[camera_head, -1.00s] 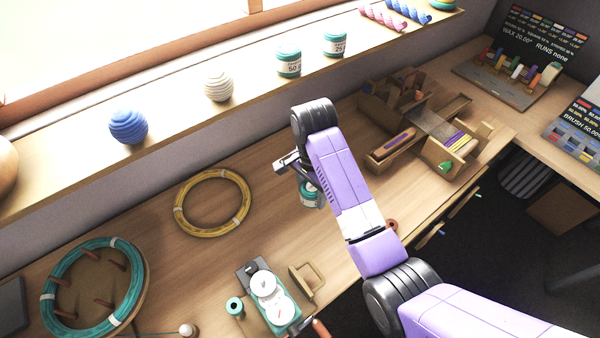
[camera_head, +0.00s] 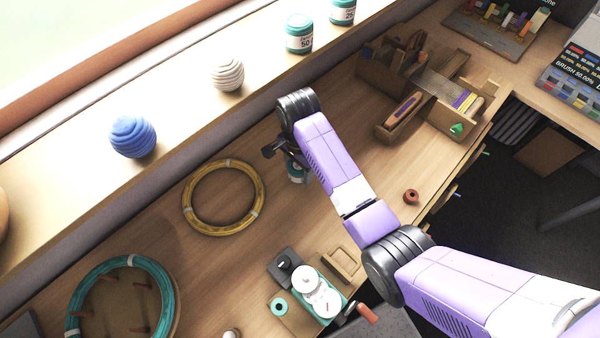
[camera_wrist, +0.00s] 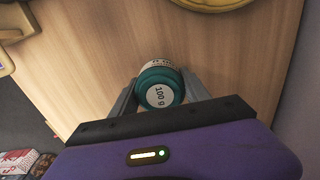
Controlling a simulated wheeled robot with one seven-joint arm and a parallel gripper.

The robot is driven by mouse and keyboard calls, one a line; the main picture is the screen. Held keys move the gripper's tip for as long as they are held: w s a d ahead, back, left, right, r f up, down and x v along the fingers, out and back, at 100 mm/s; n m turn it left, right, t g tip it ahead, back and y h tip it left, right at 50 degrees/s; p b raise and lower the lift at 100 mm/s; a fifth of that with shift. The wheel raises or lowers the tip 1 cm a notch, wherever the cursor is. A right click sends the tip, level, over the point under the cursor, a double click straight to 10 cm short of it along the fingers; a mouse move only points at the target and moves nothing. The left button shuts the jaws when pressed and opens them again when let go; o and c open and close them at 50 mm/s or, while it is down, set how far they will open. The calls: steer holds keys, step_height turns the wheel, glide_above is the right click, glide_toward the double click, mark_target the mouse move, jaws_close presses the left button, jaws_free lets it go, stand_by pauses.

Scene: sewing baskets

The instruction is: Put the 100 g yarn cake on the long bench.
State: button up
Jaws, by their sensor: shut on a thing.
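The 100 g yarn cake (camera_wrist: 158,88) is a teal cylinder with a white top label reading "100 g". In the wrist view it sits between the two grey fingers of my gripper (camera_wrist: 158,95), which are shut on it. In the head view the cake (camera_head: 296,173) is partly hidden behind my wrist, with my gripper (camera_head: 288,158) around it. The long bench (camera_head: 250,255) is the wooden top below it. I cannot tell whether the cake touches the bench or is just above it.
A yellow ring (camera_head: 223,198) lies left of the cake. A wooden organiser (camera_head: 440,95) stands to the right, and a scale-like device (camera_head: 310,290) stands nearer the front. The window ledge (camera_head: 185,125) behind holds balls and teal cakes. Bare bench surrounds the gripper.

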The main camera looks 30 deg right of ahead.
mark_target(299, 176)
steer(key=shift+f, duration=1.8)
steer(key=shift+f, duration=0.15)
steer(key=o, duration=1.5)
step_height(299, 176, up, 12)
steer(key=shift+r+b, duration=0.2)
steer(key=shift+b, duration=0.15)
steer(key=shift+s, duration=0.15)
